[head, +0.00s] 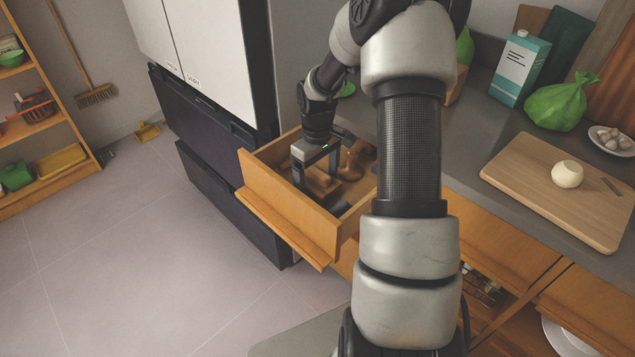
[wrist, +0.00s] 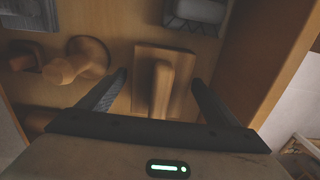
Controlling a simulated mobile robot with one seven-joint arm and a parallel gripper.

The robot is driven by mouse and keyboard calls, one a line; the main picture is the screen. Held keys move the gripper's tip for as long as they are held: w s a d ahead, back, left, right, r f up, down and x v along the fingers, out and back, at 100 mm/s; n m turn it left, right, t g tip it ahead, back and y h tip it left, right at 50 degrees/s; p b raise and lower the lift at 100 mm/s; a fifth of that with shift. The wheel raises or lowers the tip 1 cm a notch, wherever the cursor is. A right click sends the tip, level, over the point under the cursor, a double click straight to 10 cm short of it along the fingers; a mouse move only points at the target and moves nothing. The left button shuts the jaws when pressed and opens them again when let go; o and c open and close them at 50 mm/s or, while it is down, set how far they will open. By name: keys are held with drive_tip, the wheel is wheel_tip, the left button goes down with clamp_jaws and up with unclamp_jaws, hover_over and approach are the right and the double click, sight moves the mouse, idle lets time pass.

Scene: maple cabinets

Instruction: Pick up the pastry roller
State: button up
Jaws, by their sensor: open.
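In the wrist view, a wooden piece with a flat square plate and a raised bar (wrist: 160,88) lies in the open drawer. It also shows in the head view (head: 319,184). A rounded, knobbed wooden piece (wrist: 78,62) lies to its left, and shows at the right of the drawer in the head view (head: 352,166). I cannot tell for certain which is the pastry roller. My gripper (wrist: 159,77) is open and empty, pointing down into the drawer (head: 290,200). Its fingers are on either side of the barred piece; whether they touch it is unclear.
The drawer walls stand close around my gripper. A grey-and-white item (wrist: 195,12) lies at the drawer's far end. The fridge (head: 215,60) stands to the left. On the counter are a cutting board (head: 535,195), a carton (head: 520,68) and a green bag (head: 557,104).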

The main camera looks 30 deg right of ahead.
sight(317, 170)
drive_tip(key=shift+f, duration=0.2)
drive_tip(key=shift+c, duration=0.4)
drive_tip(key=c, duration=1.3)
wheel_tip(317, 170, up, 10)
drive_tip(key=shift+r+p, duration=0.1)
drive_tip(key=shift+p, duration=1)
